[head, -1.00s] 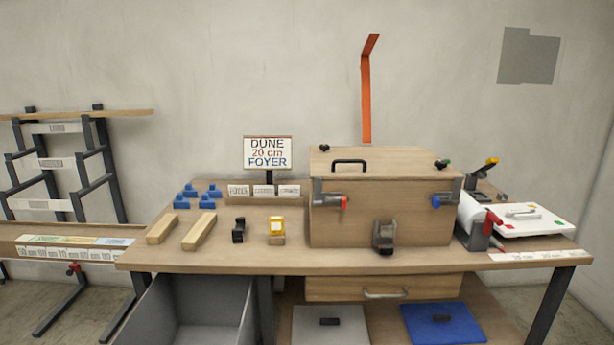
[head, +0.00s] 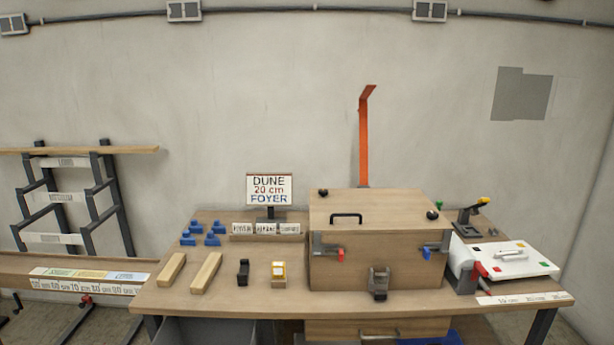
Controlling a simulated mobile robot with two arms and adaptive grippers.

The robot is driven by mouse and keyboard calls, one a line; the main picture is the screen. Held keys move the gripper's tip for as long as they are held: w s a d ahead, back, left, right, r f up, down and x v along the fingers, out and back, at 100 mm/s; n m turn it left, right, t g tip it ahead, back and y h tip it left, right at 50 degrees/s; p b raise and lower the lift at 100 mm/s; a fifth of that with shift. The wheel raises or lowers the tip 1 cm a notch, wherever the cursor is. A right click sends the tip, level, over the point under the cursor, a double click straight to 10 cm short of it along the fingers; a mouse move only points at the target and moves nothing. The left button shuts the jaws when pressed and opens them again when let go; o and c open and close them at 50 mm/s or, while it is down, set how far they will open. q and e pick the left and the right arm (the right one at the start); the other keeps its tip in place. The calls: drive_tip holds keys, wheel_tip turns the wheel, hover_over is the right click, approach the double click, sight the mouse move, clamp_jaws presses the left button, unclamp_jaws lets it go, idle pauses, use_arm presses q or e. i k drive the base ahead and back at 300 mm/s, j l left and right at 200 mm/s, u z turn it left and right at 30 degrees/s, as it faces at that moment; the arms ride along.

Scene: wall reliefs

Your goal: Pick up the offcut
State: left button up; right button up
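Two pale wooden bars, a left one (head: 172,269) and a right one (head: 206,273), lie side by side on the left part of the workbench (head: 236,301). A small wooden block with a yellow and white top (head: 279,274) stands to their right, past a black holder (head: 243,272). A long thin board (head: 80,150) lies across the top of the dark rack at the left. I cannot tell which of these wooden pieces is the offcut. Neither of my grippers is in view.
A big wooden box (head: 335,266) with a black lid handle and red and blue clamps fills the bench's middle right. Blue pieces (head: 213,240) and a "DUNE 20 cm FOYER" sign (head: 269,189) stand behind the bars. A white board (head: 517,261) lies at the right.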

sight(166, 278)
drive_tip(key=u, duration=1)
